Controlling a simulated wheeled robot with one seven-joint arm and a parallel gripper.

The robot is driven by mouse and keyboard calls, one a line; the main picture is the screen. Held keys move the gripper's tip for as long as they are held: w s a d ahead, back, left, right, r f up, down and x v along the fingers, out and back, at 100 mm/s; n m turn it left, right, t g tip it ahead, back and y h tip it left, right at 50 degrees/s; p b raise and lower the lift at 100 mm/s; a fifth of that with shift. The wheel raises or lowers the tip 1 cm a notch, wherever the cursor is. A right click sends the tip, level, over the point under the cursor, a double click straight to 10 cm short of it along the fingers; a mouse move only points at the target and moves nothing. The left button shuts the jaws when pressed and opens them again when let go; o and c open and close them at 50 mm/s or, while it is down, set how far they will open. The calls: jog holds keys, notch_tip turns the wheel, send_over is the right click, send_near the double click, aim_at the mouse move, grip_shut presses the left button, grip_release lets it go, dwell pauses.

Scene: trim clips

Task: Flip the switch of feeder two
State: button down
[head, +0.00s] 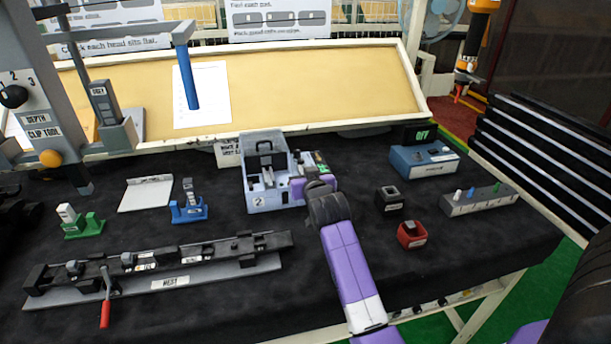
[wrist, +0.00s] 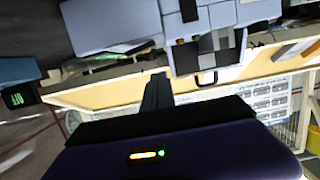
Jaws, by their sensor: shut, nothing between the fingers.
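Feeder two (head: 268,203) is a light blue-grey box with a round 2 label on its front, standing at the back middle of the table. It also shows at the top of the wrist view (wrist: 115,28), which looks tilted. My gripper (head: 294,188) is at its right front side, with the purple arm reaching in from the lower right. In the wrist view the dark fingers (wrist: 157,88) are together and hold nothing, pointing up toward the feeder. I cannot tell whether they touch it. The switch is not clearly made out; the arm and gripper hide part of the feeder's right side.
A blue box (head: 424,160), a dark cup (head: 389,202), a red cup (head: 411,236) and a grey block (head: 478,200) stand to the right. A long nest rail (head: 160,265) with a red handle lies front left.

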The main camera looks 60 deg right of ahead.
jog(key=b+v, duration=0.2)
jog(key=v, duration=0.8)
jog(key=shift+w+a+r, duration=0.15)
jog(key=shift+w+r, duration=0.05)
jog(key=shift+r, duration=0.1)
